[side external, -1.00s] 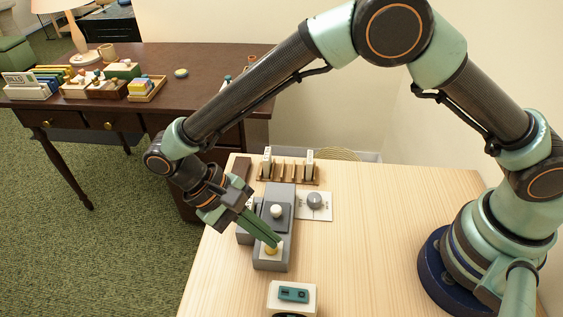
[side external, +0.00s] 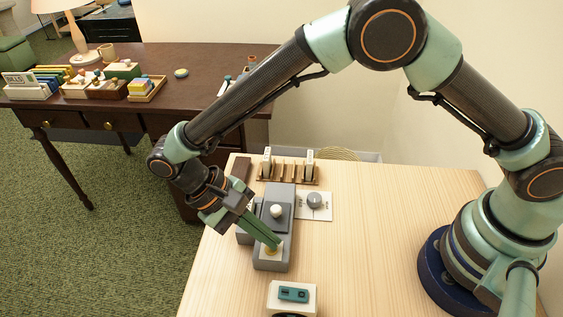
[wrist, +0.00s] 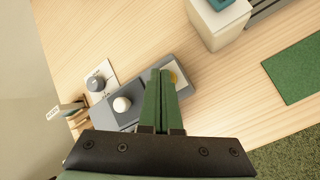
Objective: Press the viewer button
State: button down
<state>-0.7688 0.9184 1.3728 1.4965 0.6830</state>
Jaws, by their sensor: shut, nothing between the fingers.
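A grey stepped unit (side external: 265,263) stands near the left edge of the light wooden table. A yellow button (side external: 266,250) sits on a pale plate at its near end, mostly covered by my fingers. The button also shows in the wrist view (wrist: 174,77), just beside my fingertips. My gripper (side external: 276,247) is shut and empty, its green fingers pointing down onto the button area. The tips look at or very close to the button; I cannot tell whether they press it. A white round knob (side external: 277,211) stands on the unit's darker raised part, behind the fingers.
A grey knob (side external: 314,200) on a white plate is right of the unit. A wooden slotted rack (side external: 288,178) stands behind. A pale block with a teal device (side external: 293,294) is in front.

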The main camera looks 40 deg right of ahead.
jog(key=shift+r, duration=0.45)
jog(key=shift+r, duration=0.1)
jog(key=shift+r, duration=2.95)
jog(key=w+d+r+t+y, duration=0.4)
jog(key=w+d+r+y, duration=0.1)
jog(key=d+r, duration=0.6)
jog(key=s+d+r+m+t, duration=0.1)
jog(key=d+t, duration=0.6)
jog(key=d, duration=0.8)
jog(key=shift+s+r, duration=0.5)
jog(key=shift+s, duration=0.65)
